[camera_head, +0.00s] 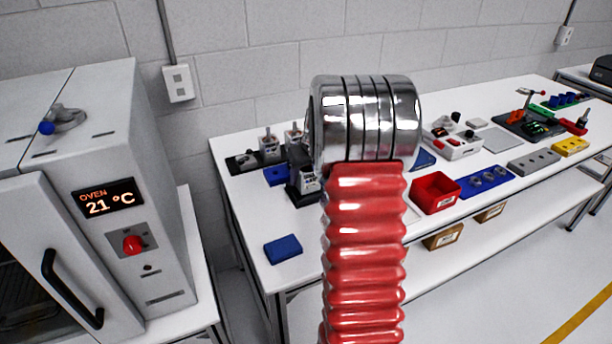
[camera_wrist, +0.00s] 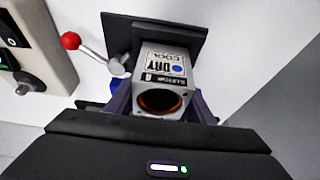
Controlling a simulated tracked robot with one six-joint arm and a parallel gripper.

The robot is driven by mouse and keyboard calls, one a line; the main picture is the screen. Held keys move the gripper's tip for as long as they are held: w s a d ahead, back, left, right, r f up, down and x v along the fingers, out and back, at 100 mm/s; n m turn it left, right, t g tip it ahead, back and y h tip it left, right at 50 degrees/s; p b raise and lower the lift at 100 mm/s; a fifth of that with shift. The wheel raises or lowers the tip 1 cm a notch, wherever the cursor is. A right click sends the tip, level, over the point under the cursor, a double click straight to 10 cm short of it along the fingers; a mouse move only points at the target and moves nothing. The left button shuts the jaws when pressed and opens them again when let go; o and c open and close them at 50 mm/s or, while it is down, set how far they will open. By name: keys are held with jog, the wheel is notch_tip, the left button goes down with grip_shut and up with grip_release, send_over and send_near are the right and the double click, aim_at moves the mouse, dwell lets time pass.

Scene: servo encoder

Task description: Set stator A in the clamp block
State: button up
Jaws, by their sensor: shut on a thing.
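In the wrist view, stator A (camera_wrist: 163,66) is a grey square housing with a round, copper-lined bore and a label reading DRY and COOL. My gripper (camera_wrist: 161,103) is shut on it, one dark finger on each side. A dark block (camera_wrist: 119,34), probably the clamp block, lies beyond the stator, with a red-ball lever (camera_wrist: 70,41) at its left. I cannot tell whether the stator touches or sits in it. In the head view, a dark shape with a grey labelled body (camera_head: 308,182) shows left of my arm, which hides much of that spot.
A control box (camera_wrist: 25,55) stands at the left in the wrist view. On the bench are two motor-like parts (camera_head: 270,147), a blue pad (camera_head: 283,249), a red bin (camera_head: 435,192) and a blue rack (camera_head: 487,180). An oven (camera_head: 110,215) reading 21 °C stands left. The bench's front-left is mostly clear.

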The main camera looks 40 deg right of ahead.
jog(key=shift+f, duration=0.2)
dwell(0.4)
jog(key=shift+r, duration=0.25)
dwell(0.3)
dwell(0.3)
jog(key=o, duration=1.6)
jog(key=shift+o, duration=0.3)
jog(key=shift+f, duration=0.1)
jog(key=shift+o, duration=1.4)
jog(key=shift+d, duration=0.1)
